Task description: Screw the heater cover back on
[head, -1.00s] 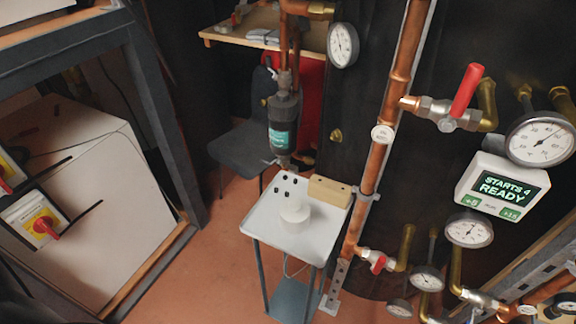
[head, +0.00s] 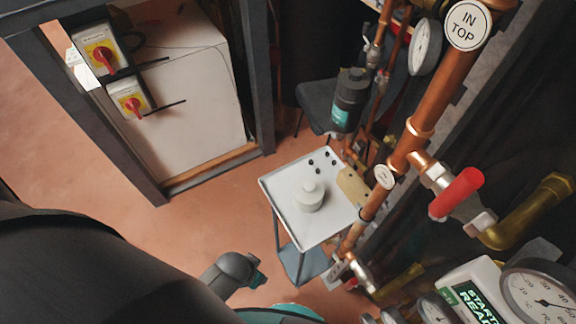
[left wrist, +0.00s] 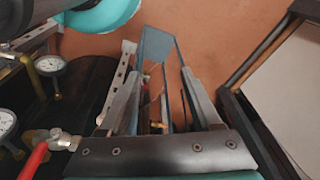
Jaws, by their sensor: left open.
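A white round piece with a small raised top, possibly the heater cover (head: 309,196), sits on the white tray top of a small cart (head: 290,225). Several small black pieces, possibly screws (head: 318,171), stand on the tray behind it. My left arm crosses the lower left of the head view, where its gripper cannot be made out. In the left wrist view my left gripper (left wrist: 158,85) is open, with nothing seen held between its fingers. The cart's blue lower shelf (left wrist: 156,45) shows beyond them. My right gripper is not in view.
A wooden block (head: 352,186) lies at the tray's right edge. Copper pipes, a red-handled valve (head: 456,193) and gauges (head: 541,300) crowd the right. A white cabinet (head: 190,90) with red-yellow switches (head: 131,101) stands at left. Floor between cabinet and cart is clear.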

